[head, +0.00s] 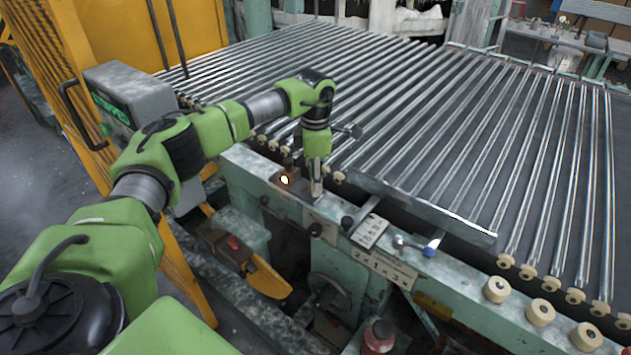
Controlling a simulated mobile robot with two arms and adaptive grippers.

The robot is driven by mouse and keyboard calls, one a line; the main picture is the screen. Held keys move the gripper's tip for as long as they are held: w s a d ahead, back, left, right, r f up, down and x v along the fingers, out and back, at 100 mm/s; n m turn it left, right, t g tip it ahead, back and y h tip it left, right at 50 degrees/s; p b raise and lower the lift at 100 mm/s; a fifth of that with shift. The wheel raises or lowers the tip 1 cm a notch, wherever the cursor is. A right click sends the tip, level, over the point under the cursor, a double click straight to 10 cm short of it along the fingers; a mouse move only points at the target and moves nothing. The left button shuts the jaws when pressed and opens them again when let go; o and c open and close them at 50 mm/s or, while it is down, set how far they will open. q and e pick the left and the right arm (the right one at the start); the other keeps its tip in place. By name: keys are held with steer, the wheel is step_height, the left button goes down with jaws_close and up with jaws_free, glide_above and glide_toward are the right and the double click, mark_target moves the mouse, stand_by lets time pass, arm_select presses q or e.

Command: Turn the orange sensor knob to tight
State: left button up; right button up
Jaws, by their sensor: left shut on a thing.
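My left arm reaches in from the left, and its gripper (317,188) points down at the front rail of the green machine. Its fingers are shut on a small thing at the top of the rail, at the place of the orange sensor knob. The fingers hide the knob, so I cannot make out its colour or how far it is turned. A small bright yellow-white light (284,180) glows on a brown plate just left of the fingers. My right gripper is not in view.
A grey box (128,95) and yellow fence (45,45) are at left.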

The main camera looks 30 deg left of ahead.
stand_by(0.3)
arm_select(q)
steer(key=o, duration=1.1)
steer(key=shift+c, duration=0.2)
step_height(320, 180, up, 12)
steer(key=shift+r, duration=0.1)
